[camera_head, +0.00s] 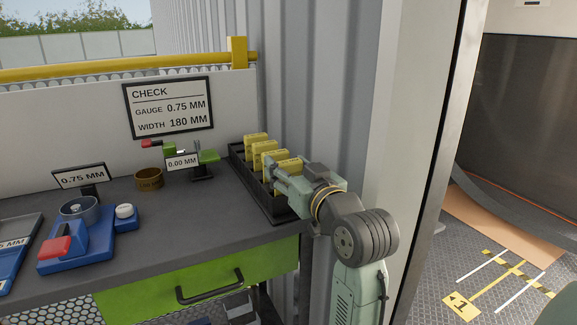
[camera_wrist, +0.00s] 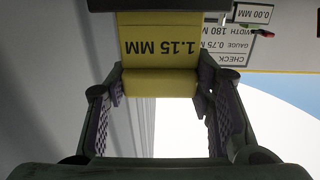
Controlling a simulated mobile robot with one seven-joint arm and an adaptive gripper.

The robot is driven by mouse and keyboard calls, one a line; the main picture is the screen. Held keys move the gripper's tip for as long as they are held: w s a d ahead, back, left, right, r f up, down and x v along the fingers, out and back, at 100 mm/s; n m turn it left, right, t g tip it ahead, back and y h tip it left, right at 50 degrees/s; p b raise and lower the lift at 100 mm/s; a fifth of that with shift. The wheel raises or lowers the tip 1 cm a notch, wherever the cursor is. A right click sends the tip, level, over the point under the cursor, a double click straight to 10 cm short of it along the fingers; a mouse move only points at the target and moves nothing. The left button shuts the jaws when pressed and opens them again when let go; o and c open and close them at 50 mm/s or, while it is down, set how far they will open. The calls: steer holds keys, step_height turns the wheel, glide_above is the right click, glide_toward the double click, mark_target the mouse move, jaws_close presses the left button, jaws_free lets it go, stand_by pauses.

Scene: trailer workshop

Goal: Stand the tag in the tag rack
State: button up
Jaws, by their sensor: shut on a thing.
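The dark tag rack (camera_head: 253,193) stands at the right end of the bench, with yellow tags (camera_head: 256,140) upright in its far part. My gripper (camera_head: 283,183) is over the near part of the rack. It is shut on a yellow tag (camera_wrist: 160,52), whose label reads "1.15 MM" upside down in the wrist view. The fingers grip the tag's two sides in that view. The gripper partly covers the near slots in the head view, so I cannot tell whether the held tag's lower edge touches the rack floor.
A sign (camera_head: 168,107) reads gauge 0.75 MM, width 180 MM. A "0.00 MM" display (camera_head: 182,161) with a green-and-red tool and a brown cup (camera_head: 149,180) stand left of the rack. A blue device (camera_head: 75,245) is farther left. The bench's front middle is clear. A corrugated wall is close behind.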

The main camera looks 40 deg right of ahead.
steer(key=o, duration=1.2)
steer(key=v, duration=1.2)
steer(key=shift+a, duration=0.1)
